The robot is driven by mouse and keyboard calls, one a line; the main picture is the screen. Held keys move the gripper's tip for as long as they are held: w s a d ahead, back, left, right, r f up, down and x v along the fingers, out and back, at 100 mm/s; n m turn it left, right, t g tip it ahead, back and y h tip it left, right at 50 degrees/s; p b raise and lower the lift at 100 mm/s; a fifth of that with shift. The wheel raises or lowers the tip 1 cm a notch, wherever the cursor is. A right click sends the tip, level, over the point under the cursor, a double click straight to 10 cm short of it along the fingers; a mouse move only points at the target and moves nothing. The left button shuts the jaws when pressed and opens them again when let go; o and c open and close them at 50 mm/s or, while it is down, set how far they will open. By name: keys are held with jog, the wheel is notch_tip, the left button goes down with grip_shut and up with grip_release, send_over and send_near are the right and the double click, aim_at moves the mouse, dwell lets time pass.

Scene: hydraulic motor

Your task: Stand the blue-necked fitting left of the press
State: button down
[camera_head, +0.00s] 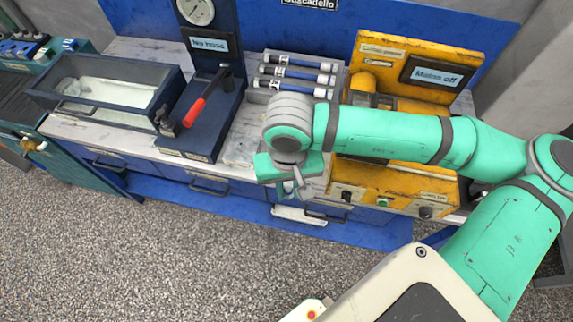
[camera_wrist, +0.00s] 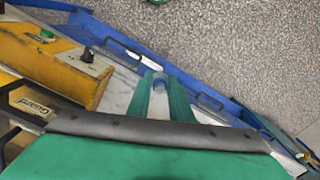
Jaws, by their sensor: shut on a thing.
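My gripper (camera_head: 291,188) is low over the front edge of the bench, left of the yellow machine. In the wrist view its two green fingers (camera_wrist: 162,97) are closed around a small part with a blue ring-like end, probably the blue-necked fitting (camera_wrist: 160,79). Most of this part is hidden by the fingers, and the arm hides it in the head view. The dark blue device with a red lever (camera_head: 199,105), a gauge and a "No hose" sign, likely the press, stands on the bench left of my gripper.
A glass-sided tank (camera_head: 110,68) stands left of the lever device. A rack with several blue-and-white tubes (camera_head: 296,75) lies behind my gripper. The yellow machine (camera_head: 394,180) with a "Mains off" sign is close on the right. Bare bench top (camera_head: 240,150) shows between lever device and gripper.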

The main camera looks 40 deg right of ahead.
jog(key=w+d+f, duration=0.5)
jog(key=w+f, duration=0.1)
jog(key=w+d+f, duration=0.2)
jog(key=w+d, duration=0.1)
jog(key=w, duration=0.1)
jog(key=shift+d+f, duration=0.3)
jog(key=shift+f, duration=0.1)
jog(key=shift+w+d+f, duration=0.1)
jog(key=shift+f, duration=0.1)
jog(key=shift+w+d+f, duration=0.15)
jog(key=shift+f, duration=1.6)
jog(key=shift+f, duration=0.65)
jog(key=c, duration=1.6)
grip_release()
